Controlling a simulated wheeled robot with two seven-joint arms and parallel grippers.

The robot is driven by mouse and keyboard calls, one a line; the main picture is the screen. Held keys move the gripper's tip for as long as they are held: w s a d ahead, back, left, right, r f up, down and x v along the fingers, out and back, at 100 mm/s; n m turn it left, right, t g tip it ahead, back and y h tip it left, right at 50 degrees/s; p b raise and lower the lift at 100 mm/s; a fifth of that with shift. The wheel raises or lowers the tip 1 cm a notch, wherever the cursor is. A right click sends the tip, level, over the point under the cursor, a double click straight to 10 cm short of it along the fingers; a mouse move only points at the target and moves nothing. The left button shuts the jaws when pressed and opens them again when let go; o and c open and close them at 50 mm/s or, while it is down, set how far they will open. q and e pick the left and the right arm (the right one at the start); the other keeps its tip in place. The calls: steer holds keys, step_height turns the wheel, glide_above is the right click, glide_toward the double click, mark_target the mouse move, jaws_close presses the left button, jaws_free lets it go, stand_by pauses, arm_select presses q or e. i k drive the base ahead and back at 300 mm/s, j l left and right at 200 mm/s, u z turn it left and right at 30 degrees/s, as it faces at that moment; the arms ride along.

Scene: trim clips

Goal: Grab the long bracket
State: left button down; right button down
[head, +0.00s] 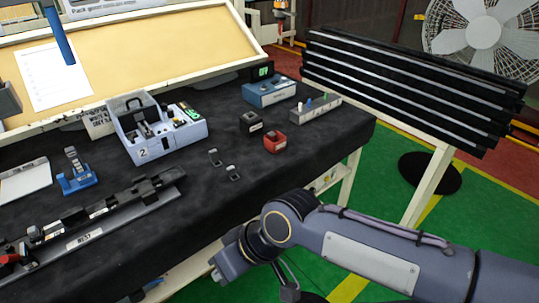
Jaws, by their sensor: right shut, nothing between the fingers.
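Two small metal clips lie on the dark table cover near its middle, a farther clip (215,157) and a nearer clip (233,173). I cannot tell for sure which piece is the long bracket. My right gripper (221,268) is at the lower middle, its arm coming in from the right. It is shut and empty, in front of the table's near edge and apart from the clips. Its fingertips are partly hidden by its own wrist. My left gripper is not in view.
A long dark rail (110,222) with clips lies at the left front. A slatted rack (410,90) stands right.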

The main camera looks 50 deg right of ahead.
mark_target(213, 154)
steer(key=z, duration=1.35)
steer(key=i+l, duration=0.15)
steer(key=i+l+u, duration=0.5)
steer(key=l, duration=0.3)
steer(key=i+l+u, duration=0.25)
steer(key=i+l, duration=0.1)
steer(key=l, duration=0.1)
